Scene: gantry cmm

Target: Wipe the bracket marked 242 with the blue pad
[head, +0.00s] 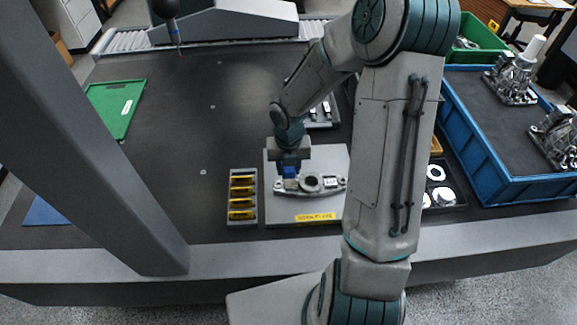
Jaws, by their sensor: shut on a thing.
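The bracket (328,184), a grey metal part with a round bore and a small white label, lies on a light grey plate (298,207) with a yellow label at its front edge. The label's number is too small to read. My gripper (290,168) points down over the left end of the bracket. It is shut on the blue pad (290,173), which shows just below the fingers. The pad is at the bracket's left end; I cannot tell whether it touches the metal. My arm hides part of the plate's right side.
A narrow tray with yellow pieces (243,222) stands left of the plate. A dark tray with round metal parts (443,195) and a blue crate (490,190) are at the right. A grey column crosses the left. A probe (172,30) hangs at the back. The table's middle left is clear.

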